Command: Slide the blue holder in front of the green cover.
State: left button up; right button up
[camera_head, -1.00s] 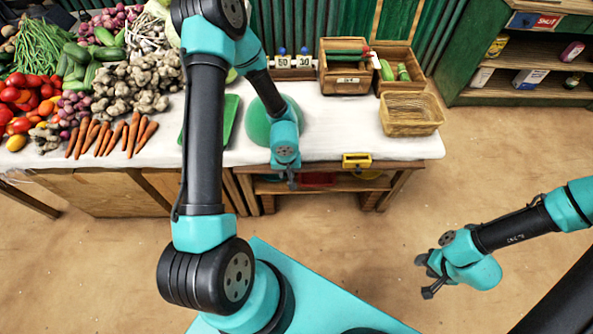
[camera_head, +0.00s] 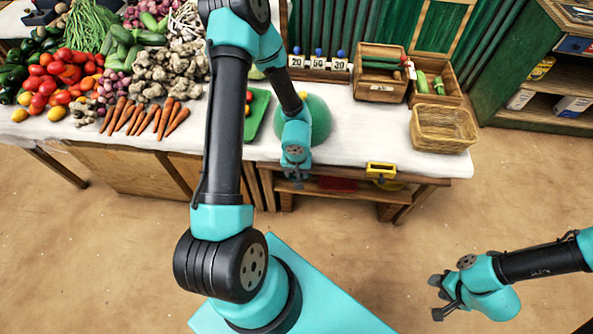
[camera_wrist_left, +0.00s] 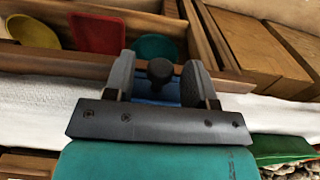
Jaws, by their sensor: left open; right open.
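My left gripper (camera_head: 296,182) is at the table's front edge, pointing down. In the left wrist view its open fingers (camera_wrist_left: 158,80) stand either side of a dark knob on a blue piece, which appears to be the blue holder (camera_wrist_left: 156,100). I cannot tell whether they touch it; the arm hides it in the head view. Beyond it in the wrist view is a round green piece (camera_wrist_left: 155,47), beside a red one (camera_wrist_left: 97,32) and a yellow one (camera_wrist_left: 35,30). A green dome (camera_head: 317,122) stands on the table. My right gripper (camera_head: 440,298) is open, empty and over the floor.
A yellow frame (camera_head: 381,169) sits on the table edge right of my left gripper. A wicker basket (camera_head: 443,140) and wooden boxes (camera_head: 380,88) stand at the right; a green tray (camera_head: 256,112) and vegetables lie left. The tabletop before the boxes is clear.

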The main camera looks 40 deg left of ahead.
pick_arm(q)
notch_tip(320, 180, up, 18)
jog(key=shift+f, duration=0.25)
dwell(0.7)
dwell(0.4)
jog(key=s+f+m+t, duration=0.1)
jog(key=s+f, duration=0.2)
jog(key=f, duration=0.5)
jog(key=s+f+m, duration=0.1)
jog(key=s+f, duration=0.2)
jog(key=f, duration=0.5)
jog(key=s+d+f+m+g+h, duration=0.15)
jog(key=d+f+h, duration=0.25)
jog(key=d+f, duration=0.4)
jog(key=w+d+r+m+t, duration=0.1)
jog(key=w+d+r, duration=0.2)
jog(key=w+r, duration=0.1)
jog(key=shift+d+r, duration=0.25)
jog(key=shift+r, duration=0.15)
jog(key=shift+w, duration=0.1)
